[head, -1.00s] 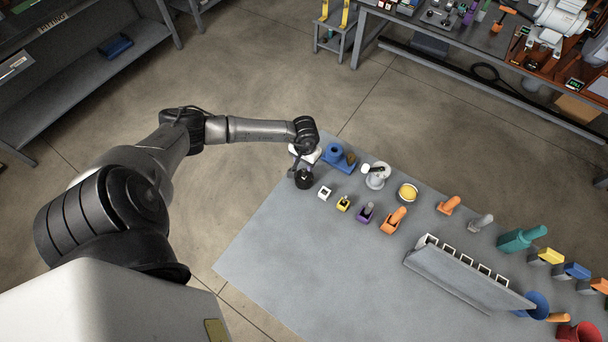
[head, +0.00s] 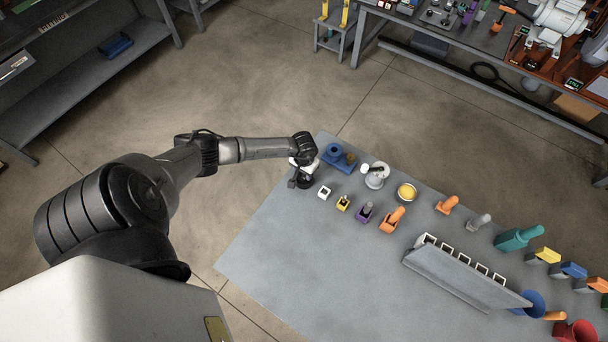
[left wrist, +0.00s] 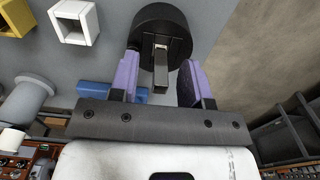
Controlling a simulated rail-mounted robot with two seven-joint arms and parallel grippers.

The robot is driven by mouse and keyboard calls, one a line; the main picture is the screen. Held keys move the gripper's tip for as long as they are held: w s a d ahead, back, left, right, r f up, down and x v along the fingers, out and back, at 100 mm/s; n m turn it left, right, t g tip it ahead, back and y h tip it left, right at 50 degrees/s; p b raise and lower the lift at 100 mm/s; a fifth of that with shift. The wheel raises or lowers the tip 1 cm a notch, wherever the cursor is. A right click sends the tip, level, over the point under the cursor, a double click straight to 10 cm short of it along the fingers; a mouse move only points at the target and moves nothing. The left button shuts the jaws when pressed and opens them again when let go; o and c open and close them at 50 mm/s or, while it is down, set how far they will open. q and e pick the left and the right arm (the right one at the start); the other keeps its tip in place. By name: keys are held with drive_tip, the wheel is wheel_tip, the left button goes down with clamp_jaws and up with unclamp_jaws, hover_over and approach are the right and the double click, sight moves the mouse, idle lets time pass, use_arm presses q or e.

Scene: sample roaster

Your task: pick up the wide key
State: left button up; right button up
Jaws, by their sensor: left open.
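A grey metal bar, which looks like the wide key (left wrist: 160,66), stands out from a round black holder (left wrist: 163,22) in the left wrist view. My left gripper (left wrist: 158,90) is open, with its two purple fingers on either side of the bar. Gaps show between the fingers and the bar, so it is not gripped. In the head view my left gripper (head: 301,172) is at the far left corner of the grey table, over the black holder (head: 305,182), and the key is too small to make out there. My right gripper is not in view.
A white square holder (head: 324,192) and a yellow one (head: 343,203) stand close by. A blue block (head: 340,158) and a white-grey round piece (head: 375,175) lie to the right. The table's near left part (head: 290,260) is clear.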

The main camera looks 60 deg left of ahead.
use_arm(q)
drive_tip(key=shift+c, duration=0.2)
clamp_jaws()
drive_tip(key=shift+r, duration=0.1)
